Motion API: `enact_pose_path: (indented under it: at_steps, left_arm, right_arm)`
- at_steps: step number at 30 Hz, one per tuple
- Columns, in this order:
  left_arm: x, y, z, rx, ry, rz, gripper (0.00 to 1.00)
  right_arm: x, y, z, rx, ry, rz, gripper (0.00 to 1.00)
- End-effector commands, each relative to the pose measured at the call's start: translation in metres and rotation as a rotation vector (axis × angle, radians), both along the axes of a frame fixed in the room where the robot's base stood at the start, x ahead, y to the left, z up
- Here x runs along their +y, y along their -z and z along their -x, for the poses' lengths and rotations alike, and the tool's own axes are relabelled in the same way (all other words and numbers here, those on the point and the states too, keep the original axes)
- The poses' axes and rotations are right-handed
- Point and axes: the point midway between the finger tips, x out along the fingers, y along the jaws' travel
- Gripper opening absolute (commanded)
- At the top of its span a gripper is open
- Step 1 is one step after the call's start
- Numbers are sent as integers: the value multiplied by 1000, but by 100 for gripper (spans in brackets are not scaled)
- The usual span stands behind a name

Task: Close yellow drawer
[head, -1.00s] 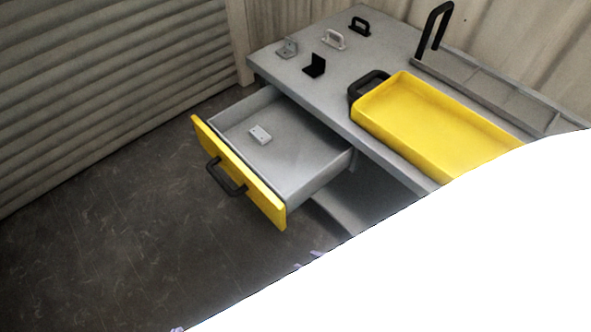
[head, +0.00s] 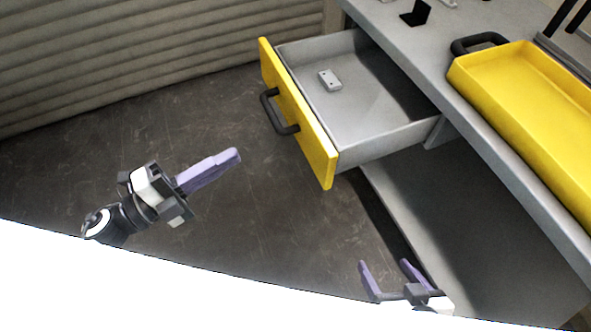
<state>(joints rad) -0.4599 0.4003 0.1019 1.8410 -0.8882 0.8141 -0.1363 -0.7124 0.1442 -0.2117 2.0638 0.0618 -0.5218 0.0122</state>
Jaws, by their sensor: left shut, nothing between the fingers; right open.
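The yellow drawer front (head: 298,112) stands pulled out from the grey workbench, with a black handle (head: 279,111) on its outer face. The grey drawer box (head: 375,115) behind it is open, and a small light grey block with holes (head: 330,80) lies inside. My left gripper (head: 236,155) is shut and empty, left of and below the drawer front, apart from it. My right gripper (head: 385,264) is open and empty, below the drawer near the bottom of the view. Neither touches the drawer.
A yellow tray (head: 520,130) with a black handle sits on the grey bench top (head: 400,50). A black bracket (head: 416,14) lies near the bench's far end. A lower grey shelf (head: 470,230) is under the drawer. Open dark floor (head: 240,220) lies left of the drawer.

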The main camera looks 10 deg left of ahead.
Motion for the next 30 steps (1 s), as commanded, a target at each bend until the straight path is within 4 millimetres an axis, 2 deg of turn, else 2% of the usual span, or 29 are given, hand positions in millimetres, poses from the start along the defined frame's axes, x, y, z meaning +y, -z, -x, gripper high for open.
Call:
enact_pose_path:
  at_steps: [1,3,8,11,24,30]
  left_arm:
    - [-2,14,5,-35,58,-60,0]
    - [-5,20,13,-66,122,-122,0]
    - [-12,24,17,-91,180,-174,0]
    - [-23,23,10,-93,180,-173,0]
    - [-98,22,-41,-93,176,-168,0]
    - [-118,23,-54,-89,177,-169,0]
  right_arm:
    - [1,11,0,-3,-1,-2,68]
    - [1,14,-1,-4,-3,-4,68]
    - [2,13,-1,-3,-3,-4,68]
    - [2,12,-1,-4,-2,-5,68]
    - [2,14,-1,-5,-2,-7,68]
    - [2,14,-2,-7,-2,-8,68]
